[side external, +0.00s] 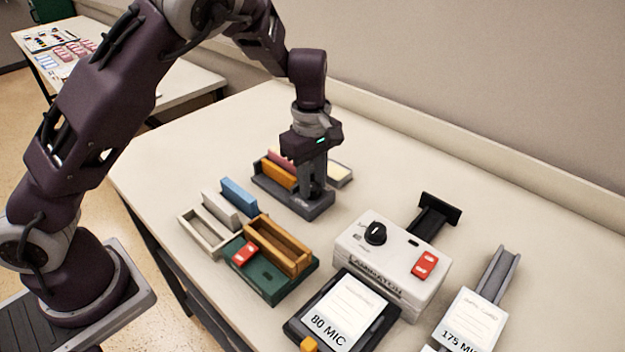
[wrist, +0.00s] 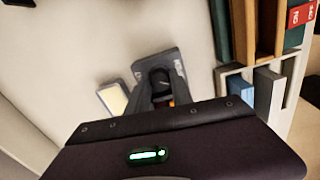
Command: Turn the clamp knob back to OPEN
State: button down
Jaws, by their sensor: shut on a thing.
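The clamp is a dark grey base (side external: 318,210) at the back middle of the table, with an orange block (side external: 278,175) and a pink block (side external: 281,157) in it. My gripper (side external: 312,188) points down over the base's near right end. In the wrist view, my gripper (wrist: 161,88) has its fingers on either side of a black round knob (wrist: 160,76) on the grey base (wrist: 168,60). The fingers are shut on the knob. In the side view the fingers mostly hide the knob, and its markings cannot be read.
A white laminator (side external: 352,248) with its own black knob (side external: 376,232) and red switch (side external: 425,265) stands to the right. A green base with a wooden box (side external: 278,246) is in front. White and blue blocks (side external: 239,196) stand at left. A cream pad (side external: 341,173) lies behind the clamp.

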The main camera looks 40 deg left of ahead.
aim_at(312, 186)
jog(key=n, duration=0.6)
jog(key=shift+n, duration=0.3)
dwell(0.4)
jog(key=c, duration=1.1)
grip_release()
notch_tip(312, 186, up, 7)
jog(key=shift+d+r, duration=0.1)
